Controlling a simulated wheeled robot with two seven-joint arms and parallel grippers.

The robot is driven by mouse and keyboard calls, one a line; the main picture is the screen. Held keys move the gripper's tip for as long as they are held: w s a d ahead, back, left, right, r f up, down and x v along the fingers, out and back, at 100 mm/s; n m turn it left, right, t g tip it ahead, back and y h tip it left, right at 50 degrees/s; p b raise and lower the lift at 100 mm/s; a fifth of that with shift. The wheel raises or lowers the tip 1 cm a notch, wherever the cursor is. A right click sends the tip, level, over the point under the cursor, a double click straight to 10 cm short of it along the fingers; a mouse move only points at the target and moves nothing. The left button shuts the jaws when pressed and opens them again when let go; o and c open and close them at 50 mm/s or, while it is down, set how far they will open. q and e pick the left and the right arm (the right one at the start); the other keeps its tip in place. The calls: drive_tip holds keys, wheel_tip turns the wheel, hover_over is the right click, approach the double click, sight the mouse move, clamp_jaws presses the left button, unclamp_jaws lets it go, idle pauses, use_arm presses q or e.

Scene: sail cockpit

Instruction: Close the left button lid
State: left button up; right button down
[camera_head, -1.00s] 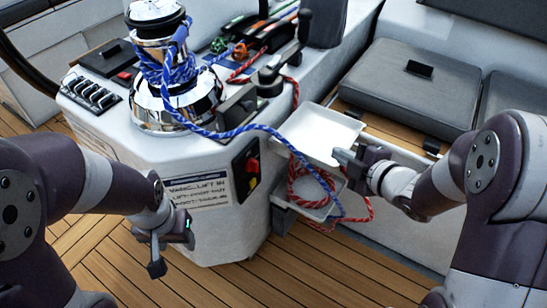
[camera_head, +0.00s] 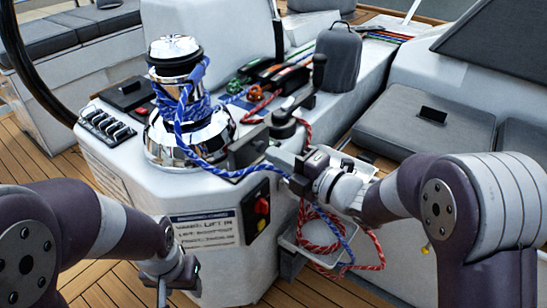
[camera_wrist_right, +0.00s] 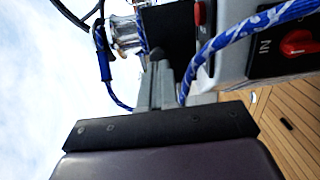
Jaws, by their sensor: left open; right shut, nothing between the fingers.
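A dark flat lid panel (camera_head: 128,96) lies at the left of the white console, with a small red button (camera_head: 142,112) at its near edge. A second dark lid panel (camera_head: 247,148) stands tilted up right of the chrome winch; the task's name fits neither beyond doubt. My right gripper (camera_head: 283,158) is shut and empty, just right of this second panel; I cannot tell whether they touch. In the right wrist view its fingers (camera_wrist_right: 168,78) point at a dark panel (camera_wrist_right: 168,28) with a red part beside it. My left gripper (camera_head: 163,288) is open and empty, low in front of the console.
The chrome winch (camera_head: 187,130) wrapped in blue rope stands between the panels. The blue rope runs under my right gripper. A winch handle (camera_head: 316,75) rises behind it. A white tray (camera_head: 327,258) with red rope hangs below. A switch panel (camera_head: 257,207) is on the console's front.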

drive_tip(key=shift+w+a, duration=0.45)
drive_tip(key=shift+a, duration=0.15)
drive_tip(key=shift+r, duration=0.1)
